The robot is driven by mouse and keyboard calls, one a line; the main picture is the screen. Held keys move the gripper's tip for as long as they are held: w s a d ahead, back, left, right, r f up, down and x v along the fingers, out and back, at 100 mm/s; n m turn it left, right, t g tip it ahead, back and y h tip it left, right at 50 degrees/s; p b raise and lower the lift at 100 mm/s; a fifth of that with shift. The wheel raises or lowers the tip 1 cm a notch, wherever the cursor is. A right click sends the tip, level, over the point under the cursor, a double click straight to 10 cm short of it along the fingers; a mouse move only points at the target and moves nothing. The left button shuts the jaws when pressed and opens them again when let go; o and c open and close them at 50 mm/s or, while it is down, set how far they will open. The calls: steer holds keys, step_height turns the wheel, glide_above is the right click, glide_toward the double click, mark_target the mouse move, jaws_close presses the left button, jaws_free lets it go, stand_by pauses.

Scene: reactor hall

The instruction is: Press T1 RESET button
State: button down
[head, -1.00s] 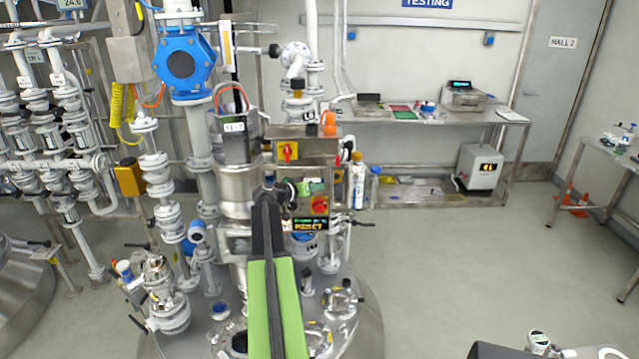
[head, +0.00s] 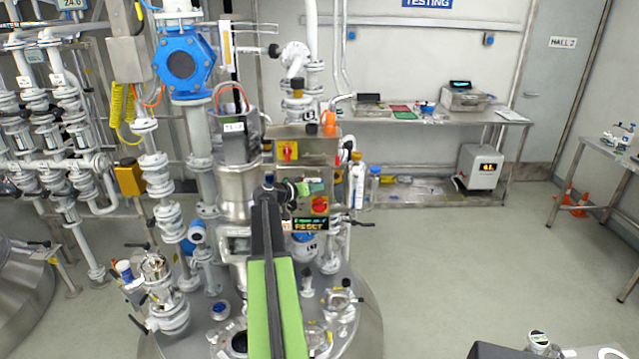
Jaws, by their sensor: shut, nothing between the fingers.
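A steel control box (head: 300,145) is mounted on the reactor top, in front of the motor housing. It has a red switch on a yellow plate (head: 288,151). Below are a green part (head: 313,187), a red knob or button on yellow (head: 320,205) and a small dark display (head: 309,224) with lit text that seems to read RESET. My arm rises from the bottom centre, and my gripper (head: 270,184) is at its far end, just left of these lower controls. It is shut and holds nothing. I cannot tell whether it touches the panel; my arm hides part of the panel's left side.
The steel reactor lid (head: 345,325) carries several valves and ports around my arm. A blue-flanged sight glass (head: 184,63) and pipework stand at the left. A steel bench (head: 450,120) with instruments stands at the back wall.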

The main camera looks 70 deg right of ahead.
stand_by(0.6)
steer(key=shift+d, duration=0.4)
steer(key=shift+w+d, duration=0.15)
steer(key=shift+w+d+r, duration=0.2)
steer(key=shift+d+r, duration=0.15)
steer(key=shift+d, duration=0.05)
stand_by(1.0)
steer(key=shift+a, duration=0.1)
steer(key=shift+s+a+f, duration=0.2)
steer(key=shift+a+f, duration=0.05)
steer(key=shift+a, duration=0.15)
steer(key=a, duration=0.1)
steer(key=s+a, duration=0.1)
steer(key=a, duration=0.1)
steer(key=s+a, duration=0.1)
steer(key=a, duration=0.1)
stand_by(0.4)
